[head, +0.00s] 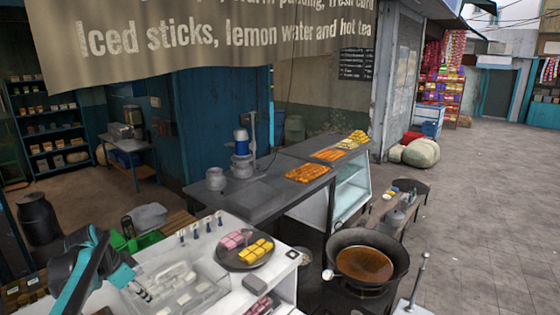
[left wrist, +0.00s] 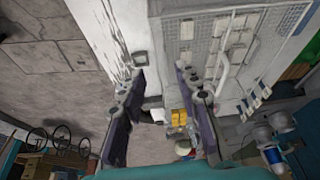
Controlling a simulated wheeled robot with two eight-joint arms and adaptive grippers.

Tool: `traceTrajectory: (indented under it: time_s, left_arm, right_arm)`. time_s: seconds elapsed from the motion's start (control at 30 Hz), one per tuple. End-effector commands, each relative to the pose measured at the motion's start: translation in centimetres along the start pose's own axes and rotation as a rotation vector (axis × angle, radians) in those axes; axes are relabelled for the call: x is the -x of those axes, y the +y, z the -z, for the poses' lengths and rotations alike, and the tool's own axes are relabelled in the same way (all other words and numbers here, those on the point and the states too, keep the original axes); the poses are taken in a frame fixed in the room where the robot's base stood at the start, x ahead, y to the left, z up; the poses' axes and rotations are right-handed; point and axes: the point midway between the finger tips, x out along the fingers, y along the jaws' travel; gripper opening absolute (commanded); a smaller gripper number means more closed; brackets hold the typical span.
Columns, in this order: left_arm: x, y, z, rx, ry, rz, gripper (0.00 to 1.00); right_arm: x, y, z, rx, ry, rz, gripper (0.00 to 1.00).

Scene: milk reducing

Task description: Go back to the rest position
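My left gripper (head: 146,292) is in the lower left of the head view, at the end of my dark and teal arm. It appears above the left part of the white counter, by a clear tray (head: 180,291). In the left wrist view its two dark fingers (left wrist: 160,74) stand apart with nothing held between them. Yellow blocks (left wrist: 179,118) show beyond the fingers, farther off. My right gripper is in neither view.
A dark plate (head: 226,262) with pink and yellow blocks sits on the white counter (head: 208,238). A wok (head: 340,243) of brown liquid stands to its right. A dark table (head: 262,192) holds pots and orange food behind. Open paving (head: 480,210) lies at right.

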Motion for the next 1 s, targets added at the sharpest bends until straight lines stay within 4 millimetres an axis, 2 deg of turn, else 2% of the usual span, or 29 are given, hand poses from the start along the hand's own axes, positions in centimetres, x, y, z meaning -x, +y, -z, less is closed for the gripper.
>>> traceTrajectory:
  time_s: [0.03,0.27,0.37,0.57,0.7,0.83,0.9,1.0]
  left_arm:
    - [-0.8,1.0,-0.2,0.011,-0.002,0.007,0.33]
    - [-3.2,6.3,-1.0,0.097,-0.009,0.061,0.33]
    - [-5.1,9.7,-1.9,0.149,-0.004,0.096,0.33]
    - [-11.1,18.5,-6.2,0.29,0.039,0.185,0.33]
    - [-16.0,24.0,-10.4,0.388,0.098,0.239,0.33]
    - [-20.4,27.6,-14.0,0.464,0.159,0.269,0.33]
    - [-22.2,29.0,-15.5,0.497,0.187,0.279,0.33]
    - [-23.8,30.1,-16.9,0.529,0.217,0.285,0.33]
  right_arm:
    - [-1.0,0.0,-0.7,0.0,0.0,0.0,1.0]
    - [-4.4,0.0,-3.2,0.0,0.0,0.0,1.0]
    - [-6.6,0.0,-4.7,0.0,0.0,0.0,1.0]
    - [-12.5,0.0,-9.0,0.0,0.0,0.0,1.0]
    - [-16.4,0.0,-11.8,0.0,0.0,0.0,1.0]
    - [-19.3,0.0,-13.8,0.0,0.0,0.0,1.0]
    - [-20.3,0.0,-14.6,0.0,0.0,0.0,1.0]
    - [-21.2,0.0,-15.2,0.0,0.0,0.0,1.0]
